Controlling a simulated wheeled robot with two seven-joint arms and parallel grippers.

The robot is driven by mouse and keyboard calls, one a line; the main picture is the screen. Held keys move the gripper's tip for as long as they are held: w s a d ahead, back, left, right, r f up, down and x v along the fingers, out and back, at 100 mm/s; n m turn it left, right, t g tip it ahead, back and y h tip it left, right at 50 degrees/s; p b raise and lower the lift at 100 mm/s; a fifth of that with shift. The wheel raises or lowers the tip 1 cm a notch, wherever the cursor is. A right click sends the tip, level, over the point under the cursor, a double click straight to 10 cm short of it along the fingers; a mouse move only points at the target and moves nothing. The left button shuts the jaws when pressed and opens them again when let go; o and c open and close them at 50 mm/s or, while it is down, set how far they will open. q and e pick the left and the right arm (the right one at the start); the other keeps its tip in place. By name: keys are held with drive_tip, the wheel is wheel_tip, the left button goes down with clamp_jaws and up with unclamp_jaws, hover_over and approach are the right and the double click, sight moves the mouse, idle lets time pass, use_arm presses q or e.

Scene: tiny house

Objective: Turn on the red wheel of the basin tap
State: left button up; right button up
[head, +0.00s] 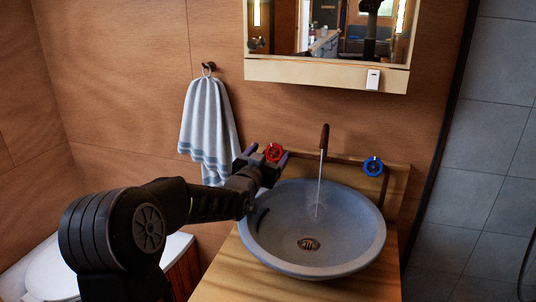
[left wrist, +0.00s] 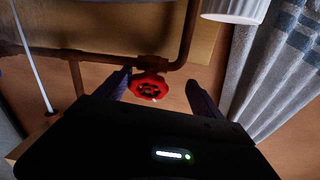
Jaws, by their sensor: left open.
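The red wheel (head: 274,152) sits on a copper pipe behind the left rim of the basin. In the left wrist view the red wheel (left wrist: 149,87) shows between the fingers of my left gripper (left wrist: 160,88). My left gripper (head: 263,158) is open, its fingers to either side of the wheel in the picture. I cannot tell if they touch it. The basin tap (head: 324,138) is a dark copper spout, and a thin stream of water falls from it into the grey stone basin (head: 262,234). A blue wheel (head: 373,166) is right of the tap. My right gripper is out of view.
A striped towel (head: 207,125) hangs on a wall hook left of the red wheel. A mirror cabinet (head: 300,72) is above the tap. The basin stands on a wooden counter (head: 235,278). A white toilet (head: 50,270) is at the lower left.

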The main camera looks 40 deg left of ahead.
sight(267, 148)
use_arm(q)
drive_tip(key=shift+w+d+r, duration=0.1)
drive_tip(key=shift+d+r, duration=0.05)
drive_tip(key=shift+r, duration=0.05)
idle(0.6)
drive_tip(key=r, duration=0.6)
drive_tip(key=a+r, duration=0.1)
drive_tip(key=r, duration=0.3)
drive_tip(key=shift+s, duration=0.2)
drive_tip(key=shift+f, duration=0.1)
